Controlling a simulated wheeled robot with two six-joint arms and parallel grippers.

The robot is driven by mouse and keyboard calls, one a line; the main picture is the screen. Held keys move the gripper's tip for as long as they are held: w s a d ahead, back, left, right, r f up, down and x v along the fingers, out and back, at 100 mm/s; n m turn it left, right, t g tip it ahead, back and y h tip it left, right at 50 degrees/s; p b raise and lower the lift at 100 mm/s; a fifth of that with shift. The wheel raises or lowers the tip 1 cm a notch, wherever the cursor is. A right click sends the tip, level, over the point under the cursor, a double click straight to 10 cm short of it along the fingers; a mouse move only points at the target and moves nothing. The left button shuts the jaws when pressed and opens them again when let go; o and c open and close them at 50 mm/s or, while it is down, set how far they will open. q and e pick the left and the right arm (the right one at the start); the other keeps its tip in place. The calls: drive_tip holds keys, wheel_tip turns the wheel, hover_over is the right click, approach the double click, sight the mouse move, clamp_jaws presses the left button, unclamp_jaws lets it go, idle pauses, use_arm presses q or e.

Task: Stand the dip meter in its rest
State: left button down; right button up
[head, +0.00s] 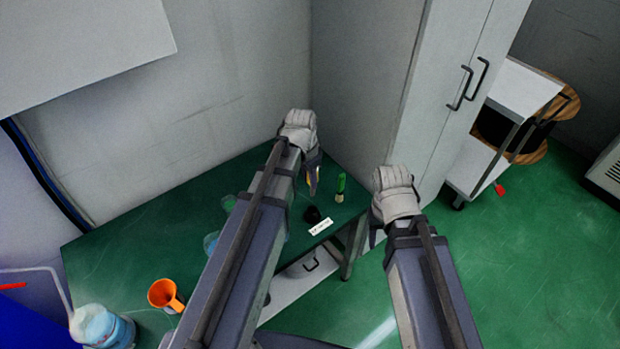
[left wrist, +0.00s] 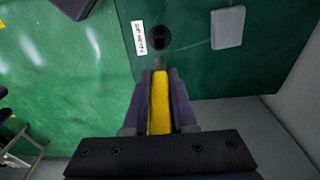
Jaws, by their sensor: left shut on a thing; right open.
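The dip meter is a yellow bar (left wrist: 159,103) with a grey tip. My left gripper (left wrist: 160,95) is shut on it. In the head view the left gripper (head: 314,180) hangs over the table's back corner, with a little of the yellow showing. The rest, a black round holder with a dark opening (left wrist: 158,37), stands on the green table just beyond the tip in the wrist view. It also shows in the head view (head: 312,215). The tip appears outside the rest; their height gap is unclear. My right gripper (head: 378,218) is open beyond the table's right edge, its fingers mostly hidden.
A white label (left wrist: 140,38) lies between the rest and the table edge. A grey block (left wrist: 228,27) lies near the rest. A green-handled object (head: 340,187) stands near the cabinet (head: 370,90). An orange funnel (head: 164,294) and a bottle (head: 100,327) are at front left.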

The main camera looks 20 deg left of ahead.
use_arm(q)
drive_tip(key=shift+f+b, duration=0.55)
drive_tip(key=shift+f, duration=0.35)
drive_tip(key=shift+f+b, duration=5.05)
drive_tip(key=shift+b, duration=0.05)
drive_tip(key=c, duration=0.6)
unclamp_jaws()
drive_tip(key=shift+c, duration=0.2)
drive_tip(key=shift+r, duration=0.15)
wheel_tip(320, 180, up, 8)
drive_tip(key=p, duration=0.8)
drive_tip(key=shift+s+a+f, duration=0.2)
drive_tip(key=shift+s+a, duration=0.05)
drive_tip(key=shift+s, duration=0.1)
